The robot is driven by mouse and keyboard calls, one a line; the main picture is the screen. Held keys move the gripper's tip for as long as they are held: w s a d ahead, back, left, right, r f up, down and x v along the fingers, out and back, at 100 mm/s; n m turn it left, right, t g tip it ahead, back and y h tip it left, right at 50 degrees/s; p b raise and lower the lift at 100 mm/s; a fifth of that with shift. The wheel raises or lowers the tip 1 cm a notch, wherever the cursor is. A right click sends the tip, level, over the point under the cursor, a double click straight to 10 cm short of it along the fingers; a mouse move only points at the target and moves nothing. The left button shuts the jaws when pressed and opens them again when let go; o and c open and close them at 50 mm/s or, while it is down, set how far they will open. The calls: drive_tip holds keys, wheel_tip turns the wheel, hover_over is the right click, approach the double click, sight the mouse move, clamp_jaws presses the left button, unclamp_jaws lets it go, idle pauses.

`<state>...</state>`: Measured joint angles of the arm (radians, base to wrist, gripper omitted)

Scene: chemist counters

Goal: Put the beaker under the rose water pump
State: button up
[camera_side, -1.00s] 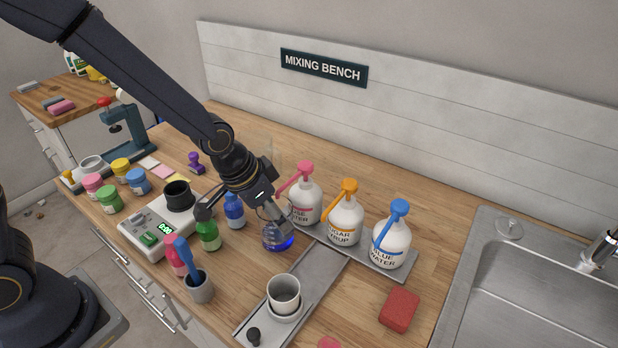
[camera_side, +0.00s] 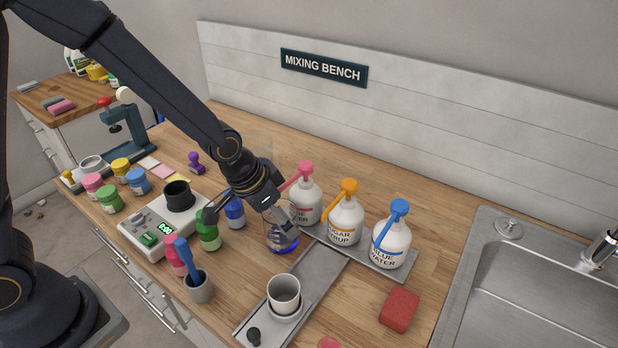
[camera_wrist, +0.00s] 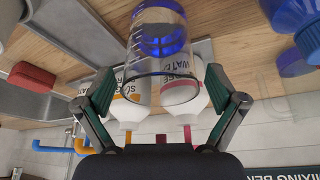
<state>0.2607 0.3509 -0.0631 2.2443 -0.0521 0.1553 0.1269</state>
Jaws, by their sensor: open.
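The beaker (camera_side: 281,243) is clear glass with blue liquid in the bottom. It stands upright at the left end of the pump tray, in front of the rose water bottle (camera_side: 306,203), which has a pink pump (camera_side: 303,169). I cannot tell whether it is exactly under the spout. My gripper (camera_side: 284,224) is open around the beaker's upper part. In the wrist view the beaker (camera_wrist: 157,50) lies between the two spread fingers of my gripper (camera_wrist: 160,92), with a gap on each side. The rose water bottle shows behind it (camera_wrist: 181,88).
The sugar syrup bottle (camera_side: 346,222) and blue water bottle (camera_side: 392,244) stand right of the rose water. Green (camera_side: 208,236) and blue (camera_side: 234,212) small bottles stand close left. A cup (camera_side: 284,292) sits in front, a red sponge (camera_side: 399,309) to the right.

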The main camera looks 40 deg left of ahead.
drive_tip(key=shift+r, duration=0.1)
drive_tip(key=shift+r, duration=0.3)
drive_tip(key=v, duration=1.1)
drive_tip(key=s+a+r+n+y, duration=0.1)
drive_tip(key=s+a+r+n, duration=0.1)
drive_tip(key=s+a, duration=0.3)
drive_tip(key=s+a+r+n+t, duration=0.1)
drive_tip(key=s+a+r+n, duration=0.1)
drive_tip(key=s+a+r, duration=0.3)
drive_tip(key=s+a, duration=0.1)
drive_tip(key=s, duration=0.2)
drive_tip(key=shift+s+a+r+y, duration=0.15)
drive_tip(key=shift+s+r+y, duration=0.15)
drive_tip(key=shift+s+y, duration=0.1)
